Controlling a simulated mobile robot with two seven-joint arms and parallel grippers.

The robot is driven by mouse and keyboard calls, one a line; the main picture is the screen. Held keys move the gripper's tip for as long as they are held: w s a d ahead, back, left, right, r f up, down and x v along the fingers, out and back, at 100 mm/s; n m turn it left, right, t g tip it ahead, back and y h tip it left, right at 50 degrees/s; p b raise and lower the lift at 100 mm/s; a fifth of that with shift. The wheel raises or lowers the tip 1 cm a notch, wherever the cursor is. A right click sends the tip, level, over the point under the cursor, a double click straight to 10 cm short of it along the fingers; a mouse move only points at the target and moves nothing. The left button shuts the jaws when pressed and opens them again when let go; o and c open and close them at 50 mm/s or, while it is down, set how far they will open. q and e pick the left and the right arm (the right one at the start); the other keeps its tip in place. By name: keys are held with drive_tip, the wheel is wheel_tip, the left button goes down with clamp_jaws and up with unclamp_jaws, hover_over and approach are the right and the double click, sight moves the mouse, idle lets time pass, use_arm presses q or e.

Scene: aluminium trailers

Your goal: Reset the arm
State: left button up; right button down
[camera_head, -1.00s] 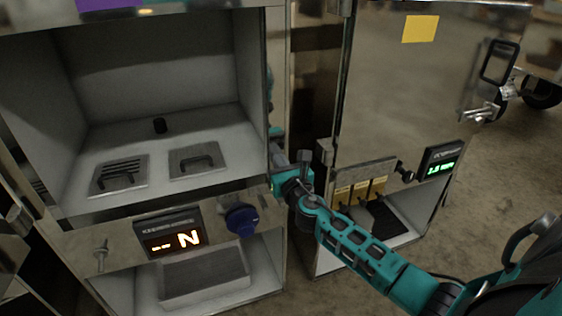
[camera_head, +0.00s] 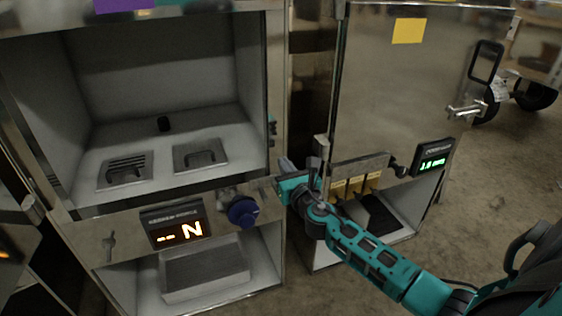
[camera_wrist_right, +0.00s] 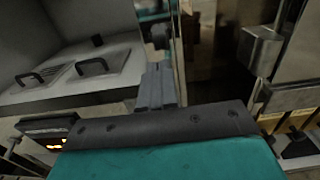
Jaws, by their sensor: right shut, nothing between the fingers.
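My right arm, teal and black, comes in from the right in the head view. Its gripper (camera_head: 285,168) is at the right front edge of the left trailer, close to the gap between the two trailers. In the right wrist view the grey fingers (camera_wrist_right: 157,88) are together with nothing between them. Whether the gripper touches the trailer edge cannot be told. My left gripper is not in view.
The left trailer (camera_head: 275,80) has an open compartment with two handled plates, a blue knob (camera_head: 242,211) and a display showing N (camera_head: 176,226). The right trailer (camera_head: 400,95) has a yellow square, yellow-marked switches and a green display (camera_head: 433,162). Open floor (camera_head: 500,180) lies at right.

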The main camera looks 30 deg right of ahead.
drive_tip(key=v, duration=0.8)
drive_tip(key=s+a+f+m+g+y, duration=0.3)
drive_tip(key=s+a+f+m, duration=0.3)
drive_tip(key=a+m, duration=0.65)
drive_tip(key=s+a+f+m+g+y, duration=0.4)
drive_tip(key=s+a+m, duration=0.35)
drive_tip(key=m, duration=0.95)
use_arm(q)
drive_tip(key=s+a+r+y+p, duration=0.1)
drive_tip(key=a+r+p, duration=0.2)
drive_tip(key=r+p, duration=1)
drive_tip(key=p, duration=0.6)
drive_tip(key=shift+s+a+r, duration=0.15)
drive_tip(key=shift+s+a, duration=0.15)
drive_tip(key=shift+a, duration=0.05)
use_arm(e)
drive_tip(key=s+d+r+m+h, duration=0.1)
drive_tip(key=s+d+r, duration=0.2)
drive_tip(key=r, duration=1)
drive_tip(key=shift+s, duration=0.2)
